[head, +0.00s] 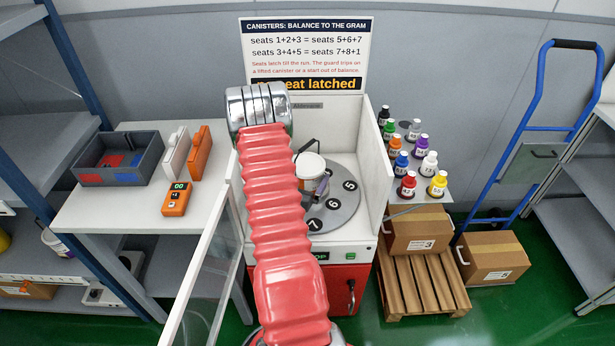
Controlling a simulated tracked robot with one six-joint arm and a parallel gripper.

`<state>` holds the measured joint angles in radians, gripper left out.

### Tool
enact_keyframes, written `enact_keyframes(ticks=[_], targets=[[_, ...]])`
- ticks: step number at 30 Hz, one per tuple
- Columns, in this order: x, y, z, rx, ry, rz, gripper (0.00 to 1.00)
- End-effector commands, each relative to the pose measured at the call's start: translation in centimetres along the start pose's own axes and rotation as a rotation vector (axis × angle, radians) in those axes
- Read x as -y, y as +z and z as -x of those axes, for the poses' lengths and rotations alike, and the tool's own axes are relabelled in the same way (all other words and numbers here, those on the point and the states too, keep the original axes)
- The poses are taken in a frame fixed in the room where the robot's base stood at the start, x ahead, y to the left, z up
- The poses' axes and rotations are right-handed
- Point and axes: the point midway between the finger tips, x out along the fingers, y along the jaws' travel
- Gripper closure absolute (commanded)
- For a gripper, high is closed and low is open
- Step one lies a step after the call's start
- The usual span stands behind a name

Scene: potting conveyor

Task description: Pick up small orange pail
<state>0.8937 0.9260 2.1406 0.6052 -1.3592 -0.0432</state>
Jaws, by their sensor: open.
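I see no small orange pail that I can make out. A white pail-like tub (310,167) with a black handle stands over the grey numbered turntable (343,213), just right of my arm. Its lower part shows a dark, coloured patch too small to read, and my arm covers its left side. My red ribbed arm rises through the middle of the head view to a shiny metal wrist in front of the machine's back panel. My gripper's fingers are hidden from this view, so I cannot see what they are near.
A white table (125,212) at left holds a grey bin (118,175), an orange case (200,153) and an orange meter (177,199). Several coloured bottles (402,163) stand right of the machine, above boxes (418,232) on a pallet (410,285). A blue hand truck (521,128) stands farther right.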

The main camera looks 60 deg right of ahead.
Motion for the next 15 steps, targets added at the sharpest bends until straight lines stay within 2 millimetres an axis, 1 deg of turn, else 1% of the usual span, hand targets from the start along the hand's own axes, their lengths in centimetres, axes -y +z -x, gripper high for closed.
enact_keyframes(ticks=[3,15], targets=[[-0.01,0.00,0.01,0.000,0.000,0.000,0.01],[-0.03,0.00,0.01,0.000,0.001,0.000,0.30]])
